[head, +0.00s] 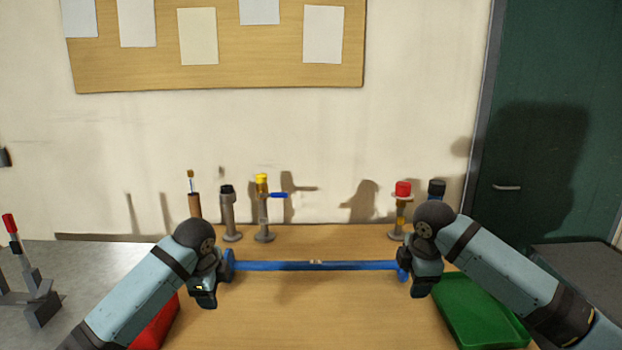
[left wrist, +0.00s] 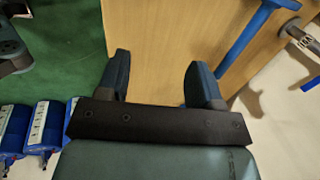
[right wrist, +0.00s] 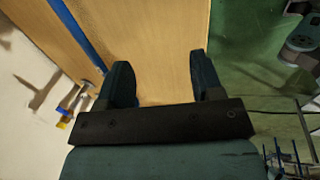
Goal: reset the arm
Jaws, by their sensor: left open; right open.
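My left arm comes in from the left in the head view, and its gripper (head: 212,283) is over the left part of the wooden table (head: 320,310). In the left wrist view the left gripper's fingers (left wrist: 157,64) are spread with nothing between them. My right gripper (head: 420,277) is over the right part of the table. In the right wrist view its fingers (right wrist: 160,64) are also spread and empty. Both grippers are apart from the bottles and stands behind them.
A blue bar (head: 315,266) runs across the table between the grippers. Behind it are a grey valve-like piece (head: 230,215), a yellow-topped piece (head: 262,210) and a red-topped piece (head: 402,205). A green tray (head: 482,312) is front right; a red container (head: 155,328) is front left. The table's middle front is clear.

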